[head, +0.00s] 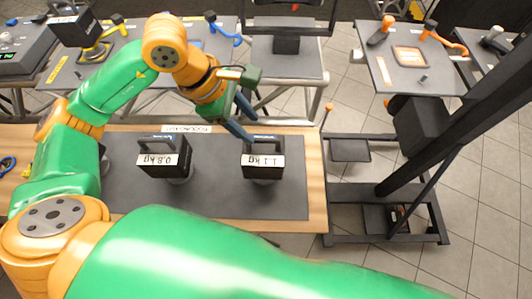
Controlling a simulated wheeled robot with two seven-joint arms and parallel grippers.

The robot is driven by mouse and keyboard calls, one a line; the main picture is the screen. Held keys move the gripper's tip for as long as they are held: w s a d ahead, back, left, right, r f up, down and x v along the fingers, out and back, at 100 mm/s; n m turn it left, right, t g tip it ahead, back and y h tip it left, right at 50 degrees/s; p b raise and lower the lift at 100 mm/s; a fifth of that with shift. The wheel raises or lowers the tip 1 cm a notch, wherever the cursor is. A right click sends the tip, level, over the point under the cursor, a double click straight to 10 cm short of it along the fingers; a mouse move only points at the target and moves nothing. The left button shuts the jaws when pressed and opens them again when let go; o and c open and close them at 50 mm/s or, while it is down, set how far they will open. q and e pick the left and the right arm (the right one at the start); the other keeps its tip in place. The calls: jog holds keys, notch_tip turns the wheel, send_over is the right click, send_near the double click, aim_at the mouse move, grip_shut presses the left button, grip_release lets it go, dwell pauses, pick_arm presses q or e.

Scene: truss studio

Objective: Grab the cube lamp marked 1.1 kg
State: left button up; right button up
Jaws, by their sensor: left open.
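The cube lamp marked 1.1 kg (263,172) stands on the dark grey mat (225,200) on the wooden table. It is a dark box with a white label and a handle on top. A similar lamp marked 0.8 kg (164,170) stands to its left on the same mat. My left gripper (244,125) is open and empty, with its fingers just behind and above the 1.1 kg lamp's handle. I cannot tell whether a finger touches the handle. My right gripper is not in view; a large green arm link crosses the bottom of the picture.
A white printed sign (187,129) lies at the mat's back edge. A black metal stand (383,190) is right of the table. Behind are grey tables with tools (412,75) and another dark cube lamp (75,28). The mat's right end is clear.

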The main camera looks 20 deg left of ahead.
aim_at(262, 139)
pick_arm(q)
jog(key=shift+s+d+f+p, duration=0.2)
jog(key=shift+d+f+p, duration=0.2)
jog(key=shift+d+f, duration=0.1)
jog(key=shift+s+d+f+p, duration=0.15)
jog(key=shift+d+f+p, duration=0.2)
jog(key=shift+d+p, duration=0.1)
jog(key=x, duration=0.3)
jog(key=shift+f+p, duration=0.2)
jog(key=shift+p, duration=0.1)
jog(key=shift+w+f, duration=0.3)
jog(key=shift+f, duration=0.05)
jog(key=shift+s+d, duration=0.1)
jog(key=shift+s, duration=0.05)
jog(key=c, duration=0.7)
grip_shut()
jog(key=shift+r, duration=0.15)
